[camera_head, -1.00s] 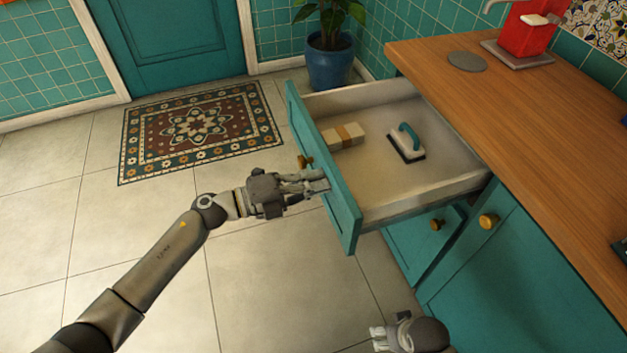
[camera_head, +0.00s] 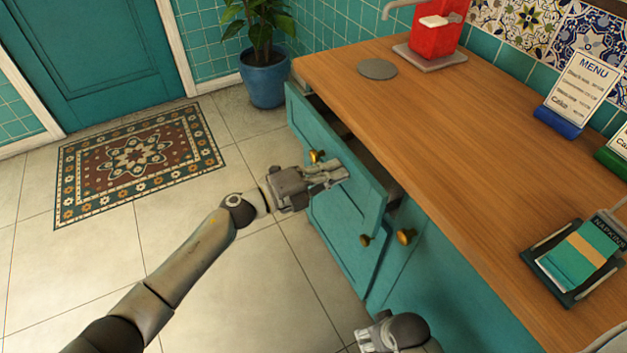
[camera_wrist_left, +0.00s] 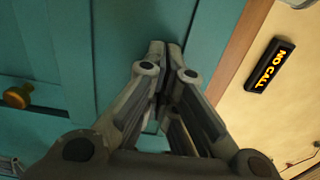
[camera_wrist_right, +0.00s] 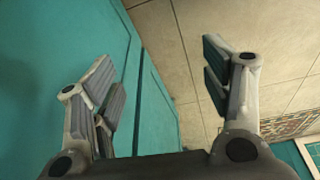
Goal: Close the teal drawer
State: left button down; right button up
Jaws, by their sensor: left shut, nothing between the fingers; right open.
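My right gripper (camera_head: 366,338) is low in the head view, open and empty beside teal cabinet fronts (camera_wrist_right: 60,60).
The wooden counter (camera_head: 440,130) carries a red dispenser (camera_head: 436,38), a grey disc (camera_head: 377,69), a menu stand (camera_head: 580,90) and a napkin holder (camera_head: 575,260). A potted plant (camera_head: 264,80) stands past the cabinet.

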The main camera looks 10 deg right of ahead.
pick_arm(q)
jog(key=b+x, duration=0.1)
jog(key=x, duration=0.4)
jog(key=shift+w, duration=0.1)
jog(key=shift+d+r, duration=0.1)
jog(key=shift+r, duration=0.1)
pick_arm(e)
jog(key=r, duration=0.5)
jog(key=shift+w+r, duration=0.15)
jog(key=shift+w, duration=0.1)
pick_arm(q)
jog(key=shift+r, duration=0.1)
jog(key=shift+a+f, duration=0.25)
jog(key=shift+a, duration=0.25)
jog(key=s+p+v, duration=0.1)
jog(key=v, duration=0.6)
send_near(350, 164)
jog(key=f, duration=0.1)
jog(key=w+a+f, duration=0.1)
jog(key=a+f, duration=0.1)
jog(key=shift+w+a+f+p, duration=0.1)
jog(key=shift+w+p, duration=0.2)
pick_arm(e)
notch_tip(350, 164, down, 6)
jog(key=s+a, duration=0.1)
jog(key=s, duration=0.1)
jog(key=shift+s+a, duration=0.2)
jog(key=shift+s, duration=0.15)
